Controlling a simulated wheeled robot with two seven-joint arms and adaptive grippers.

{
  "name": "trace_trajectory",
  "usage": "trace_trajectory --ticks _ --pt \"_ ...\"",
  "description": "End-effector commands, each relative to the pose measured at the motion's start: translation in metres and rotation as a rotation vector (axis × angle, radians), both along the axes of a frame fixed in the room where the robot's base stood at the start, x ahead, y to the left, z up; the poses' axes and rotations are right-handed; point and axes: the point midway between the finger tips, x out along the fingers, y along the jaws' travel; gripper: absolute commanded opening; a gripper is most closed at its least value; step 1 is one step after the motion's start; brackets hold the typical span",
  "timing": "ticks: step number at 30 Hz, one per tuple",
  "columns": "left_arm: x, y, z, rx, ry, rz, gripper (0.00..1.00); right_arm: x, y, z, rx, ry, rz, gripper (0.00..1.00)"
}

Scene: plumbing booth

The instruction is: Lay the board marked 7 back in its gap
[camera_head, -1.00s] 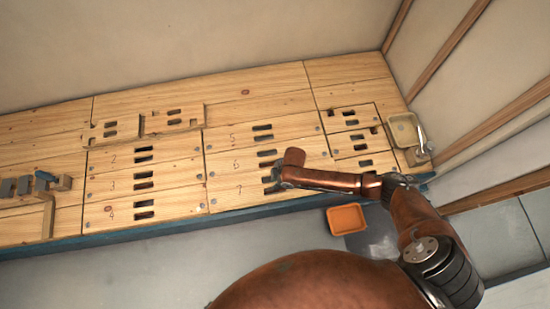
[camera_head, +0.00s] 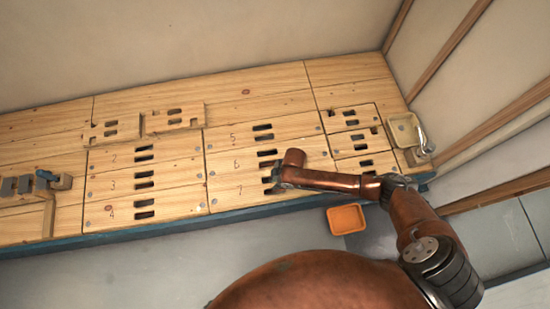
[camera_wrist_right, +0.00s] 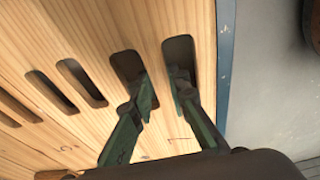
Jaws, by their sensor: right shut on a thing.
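The board marked 7 (camera_head: 228,196) is a pale wooden plank with two dark slots, in the front row of the bench below the board marked 6 (camera_head: 225,168). In the head view it looks about level with its neighbours; any small height difference cannot be told. My right gripper (camera_head: 272,185) reaches down over its slots. In the right wrist view the fingers (camera_wrist_right: 165,92) enter the two slots and are shut on the wood strip between them. The board's wood (camera_wrist_right: 155,62) fills the space around the fingers. My left gripper is not in view.
Other numbered boards, such as the one marked 4 (camera_head: 165,210), lie to the left. A raised slotted board (camera_head: 190,117) is behind.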

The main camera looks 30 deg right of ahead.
Motion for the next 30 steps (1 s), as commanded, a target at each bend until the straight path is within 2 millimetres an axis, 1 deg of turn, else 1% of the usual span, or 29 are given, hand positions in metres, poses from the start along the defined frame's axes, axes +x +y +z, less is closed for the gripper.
trace_trajectory --ticks 25,30 --pt "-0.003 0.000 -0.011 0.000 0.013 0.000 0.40 0.002 0.001 -0.021 0.002 -0.003 0.001 0.00" --pt "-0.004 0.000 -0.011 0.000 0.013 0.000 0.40 0.002 0.001 -0.023 0.002 -0.004 0.001 0.00"
